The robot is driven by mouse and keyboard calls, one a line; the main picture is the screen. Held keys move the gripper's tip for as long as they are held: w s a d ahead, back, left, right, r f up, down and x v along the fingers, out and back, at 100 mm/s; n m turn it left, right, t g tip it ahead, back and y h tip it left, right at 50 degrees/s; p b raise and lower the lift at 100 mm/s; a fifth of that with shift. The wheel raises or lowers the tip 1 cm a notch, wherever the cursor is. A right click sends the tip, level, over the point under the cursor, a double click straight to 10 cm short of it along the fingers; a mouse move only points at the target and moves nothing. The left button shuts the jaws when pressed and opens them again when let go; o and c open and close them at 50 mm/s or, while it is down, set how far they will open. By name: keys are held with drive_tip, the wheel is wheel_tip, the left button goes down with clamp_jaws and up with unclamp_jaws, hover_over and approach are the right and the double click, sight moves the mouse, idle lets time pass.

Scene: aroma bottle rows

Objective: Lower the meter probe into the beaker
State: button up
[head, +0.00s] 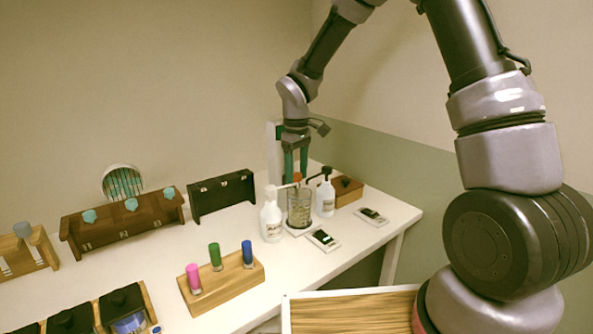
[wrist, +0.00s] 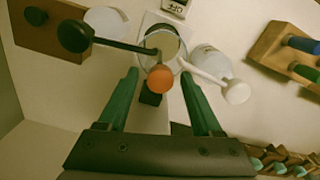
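My gripper (head: 296,160) points down over the glass beaker (head: 299,222); its green fingers also show in the wrist view (wrist: 159,76). The fingers are spread apart. An orange round knob (wrist: 160,79), seemingly the top of the meter probe, shows between the fingertips, with a visible gap on each side. It also shows in the head view (head: 297,177) just above the beaker. The beaker rim (wrist: 181,58) lies beyond the knob in the wrist view. The probe's shaft and tip are hard to make out.
White pump bottles stand close on the left (head: 271,220) and right (head: 325,198) of the beaker. A second small device (head: 372,216) and a wooden box (head: 347,191) are to the right. A wooden rack with coloured-cap vials (head: 225,284) is front left.

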drive_tip(key=shift+r, duration=0.15)
wheel_tip(320, 180, up, 11)
idle(0.6)
drive_tip(key=s+d+r+m+t, duration=0.3)
drive_tip(key=s+d+r+m, duration=0.4)
drive_tip(key=s+d+r, duration=0.35)
drive_tip(key=s+d+r+m+t+y, duration=0.2)
drive_tip(key=s+d+r+m+t, duration=0.2)
drive_tip(key=s+d+m, duration=0.3)
drive_tip(key=s+d, duration=0.2)
drive_tip(key=s, duration=0.1)
drive_tip(key=shift+s+d+r, duration=0.15)
drive_tip(key=shift+s, duration=0.15)
